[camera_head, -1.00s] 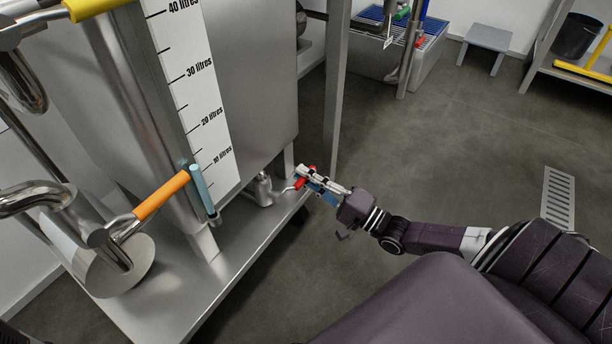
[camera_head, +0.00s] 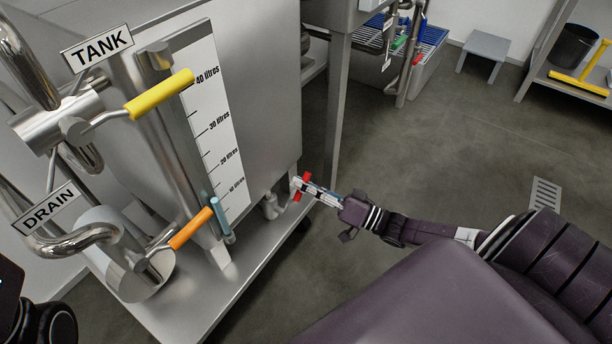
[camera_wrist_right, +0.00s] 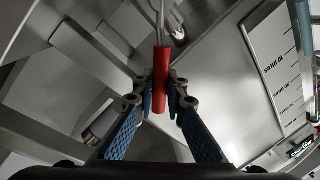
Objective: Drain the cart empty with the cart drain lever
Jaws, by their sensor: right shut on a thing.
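The cart drain lever is a red handle (camera_head: 306,178) low at the tank's right corner, beside a small steel outlet pipe (camera_head: 270,204). My right gripper (camera_head: 303,187) is shut around it. The right wrist view shows the red handle (camera_wrist_right: 161,78) between the two blue-padded fingers (camera_wrist_right: 161,97). The cart tank (camera_head: 262,80) has a white litre scale (camera_head: 215,115) on its front. A short blue column (camera_head: 220,218) stands in the gauge, its top near the 10 litres mark. My left gripper is not in view; only a dark part of my body shows at bottom left.
A yellow lever (camera_head: 160,95) by the TANK sign (camera_head: 97,48) and an orange lever (camera_head: 192,228) by the DRAIN sign (camera_head: 45,208) are at the left. A grey stool (camera_head: 483,48) stands at the back. The floor right of the cart is mostly clear.

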